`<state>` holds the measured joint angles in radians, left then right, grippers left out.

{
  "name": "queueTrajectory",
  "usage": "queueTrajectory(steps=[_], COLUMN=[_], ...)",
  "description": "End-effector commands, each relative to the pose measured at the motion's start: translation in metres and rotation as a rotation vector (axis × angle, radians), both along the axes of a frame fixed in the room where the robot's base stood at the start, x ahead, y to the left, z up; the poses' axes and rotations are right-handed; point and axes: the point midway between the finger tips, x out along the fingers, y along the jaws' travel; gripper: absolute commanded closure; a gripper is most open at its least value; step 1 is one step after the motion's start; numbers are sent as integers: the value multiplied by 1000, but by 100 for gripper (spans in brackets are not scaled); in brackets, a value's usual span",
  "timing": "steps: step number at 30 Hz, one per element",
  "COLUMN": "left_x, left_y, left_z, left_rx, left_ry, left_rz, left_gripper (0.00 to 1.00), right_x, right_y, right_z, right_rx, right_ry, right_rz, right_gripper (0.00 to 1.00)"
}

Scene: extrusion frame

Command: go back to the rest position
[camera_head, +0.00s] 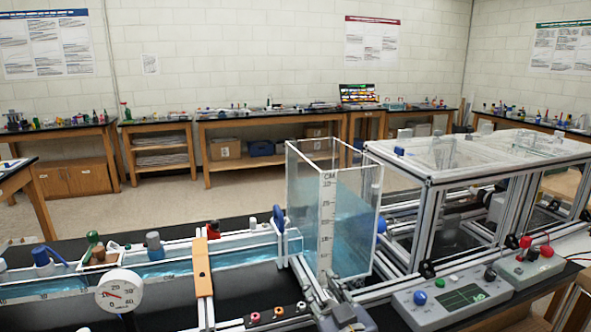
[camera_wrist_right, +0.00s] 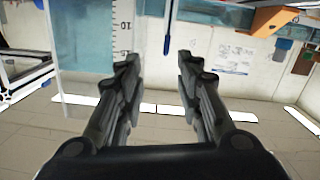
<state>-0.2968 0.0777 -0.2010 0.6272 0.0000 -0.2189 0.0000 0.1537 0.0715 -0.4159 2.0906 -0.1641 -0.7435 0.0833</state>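The extrusion frame (camera_head: 429,215) of silver bars with a clear top stands at the right of the bench in the head view. My right gripper (camera_head: 343,314) is only partly visible at the bottom edge of the head view, in front of the clear water tank (camera_head: 338,225). In the right wrist view its two dark fingers (camera_wrist_right: 157,64) are spread apart with nothing between them. The tank's scale (camera_wrist_right: 122,30) shows behind the fingers there; I cannot tell how close it is. My left gripper does not show.
A water channel (camera_head: 235,258) with an orange clamp (camera_head: 202,268) and a round dial (camera_head: 121,291) lies to the left. Grey control boxes (camera_head: 452,296) sit front right, with a red-knobbed box (camera_head: 530,263) beside them. Open floor (camera_head: 200,195) lies beyond the bench.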

Motion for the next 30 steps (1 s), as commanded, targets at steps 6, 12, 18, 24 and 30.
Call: queueTrajectory(steps=[6, 12, 18, 24, 30], left_x=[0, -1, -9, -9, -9], left_y=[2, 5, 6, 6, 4], left_z=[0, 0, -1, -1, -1], left_rx=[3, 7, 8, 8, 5], left_ry=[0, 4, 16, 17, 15], left_rz=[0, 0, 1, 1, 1], left_gripper=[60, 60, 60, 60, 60], right_x=[-23, -62, -142, -231, -306], right_y=[-23, -52, -93, -125, -147], right_z=[-48, -107, -182, -230, -251], right_rx=[-7, -24, -57, -99, -137], right_ry=[150, 347, 647, 921, 1130], right_rz=[-43, -94, -160, -205, -232], right_gripper=[67, 67, 67, 67, 67])
